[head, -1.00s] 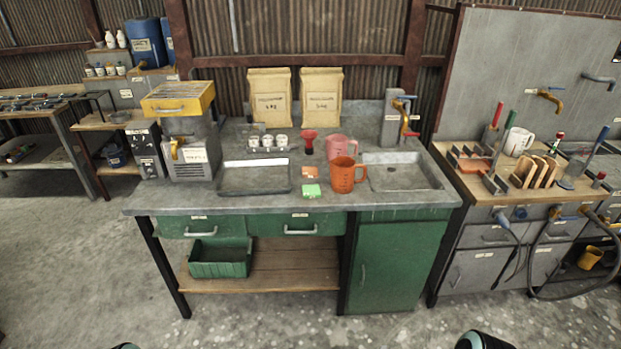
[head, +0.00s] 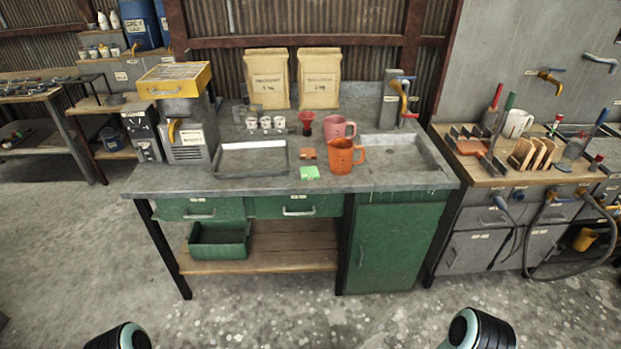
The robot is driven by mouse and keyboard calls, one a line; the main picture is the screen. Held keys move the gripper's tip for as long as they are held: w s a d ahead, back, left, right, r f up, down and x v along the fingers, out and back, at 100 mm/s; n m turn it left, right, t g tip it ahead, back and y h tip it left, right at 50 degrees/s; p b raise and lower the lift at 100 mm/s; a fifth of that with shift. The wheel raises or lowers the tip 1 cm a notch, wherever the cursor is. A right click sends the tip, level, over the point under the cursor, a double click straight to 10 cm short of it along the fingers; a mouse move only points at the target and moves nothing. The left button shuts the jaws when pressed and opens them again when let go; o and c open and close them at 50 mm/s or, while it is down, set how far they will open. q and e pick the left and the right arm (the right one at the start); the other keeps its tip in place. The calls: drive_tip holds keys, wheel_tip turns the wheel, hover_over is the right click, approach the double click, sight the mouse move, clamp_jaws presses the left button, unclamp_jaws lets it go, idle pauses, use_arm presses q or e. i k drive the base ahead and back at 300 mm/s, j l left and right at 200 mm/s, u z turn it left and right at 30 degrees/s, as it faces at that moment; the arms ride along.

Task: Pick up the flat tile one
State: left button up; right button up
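Two small flat pieces lie on the grey countertop (head: 200,180). One is a bright green piece (head: 310,173) near the front edge. The other is a flat orange-brown piece (head: 308,153) just behind it. I cannot tell from here which is the tile. An orange jug (head: 345,158) stands right of them, with a pink jug (head: 338,127) behind it. Only dark rounded parts of my two arms show at the bottom edge, well short of the bench. Neither gripper's fingers are in view.
A shallow grey tray (head: 251,172) lies left of the small pieces, and a sink (head: 408,152) is at the right. White cups (head: 265,123) and a red funnel-like item (head: 306,122) stand behind. Open concrete floor (head: 300,325) lies before the bench.

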sight(305, 153)
drive_tip(key=i+l, duration=0.4)
drive_tip(key=i+l+u, duration=0.1)
drive_tip(key=i+l, duration=0.3)
drive_tip(key=l, duration=0.2)
